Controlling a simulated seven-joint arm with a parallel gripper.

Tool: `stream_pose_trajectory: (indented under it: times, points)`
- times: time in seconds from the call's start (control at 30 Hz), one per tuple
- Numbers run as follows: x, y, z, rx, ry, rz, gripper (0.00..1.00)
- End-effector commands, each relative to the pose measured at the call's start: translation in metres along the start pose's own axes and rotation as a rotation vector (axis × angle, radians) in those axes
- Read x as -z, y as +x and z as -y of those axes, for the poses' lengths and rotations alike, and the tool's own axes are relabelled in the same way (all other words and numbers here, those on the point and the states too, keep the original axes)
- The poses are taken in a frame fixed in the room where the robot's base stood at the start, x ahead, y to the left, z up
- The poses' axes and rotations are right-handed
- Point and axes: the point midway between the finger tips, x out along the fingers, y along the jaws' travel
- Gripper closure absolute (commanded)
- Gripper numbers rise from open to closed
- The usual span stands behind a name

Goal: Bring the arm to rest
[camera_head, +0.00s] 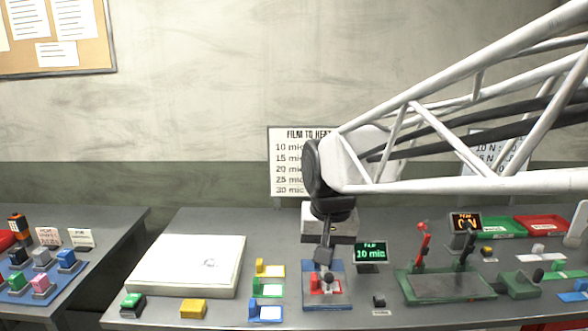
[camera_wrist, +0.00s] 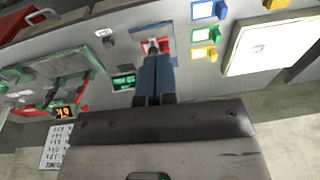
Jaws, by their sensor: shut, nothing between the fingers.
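My gripper (camera_head: 326,262) hangs from my white truss arm over the middle of the grey table, fingers pointing down. It is shut with nothing seen between the fingers. Its tips are above or close to a small device with a red part (camera_head: 326,287) on a blue-grey base; I cannot tell whether they touch. In the wrist view my gripper (camera_wrist: 153,62) shows as two blue-grey fingers side by side, ending near the same red part (camera_wrist: 156,45).
A white slab (camera_head: 188,265) lies at left, with yellow, green and blue blocks beside it. A display reading "10 mic" (camera_head: 370,252) stands right of my gripper. Further right is a green fixture (camera_head: 445,285) with upright levers. Green and red trays (camera_head: 541,227) sit at back right.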

Motion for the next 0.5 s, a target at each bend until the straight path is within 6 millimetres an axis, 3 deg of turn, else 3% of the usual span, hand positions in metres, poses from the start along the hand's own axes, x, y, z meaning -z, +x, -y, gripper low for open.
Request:
stream_pose_trajectory:
  times: [0.2, 0.5]
  points:
    - [-0.044, 0.0, -0.046, -0.01, 0.005, -0.035, 1.0]
    - [-0.107, 0.011, -0.097, -0.031, 0.004, -0.077, 1.0]
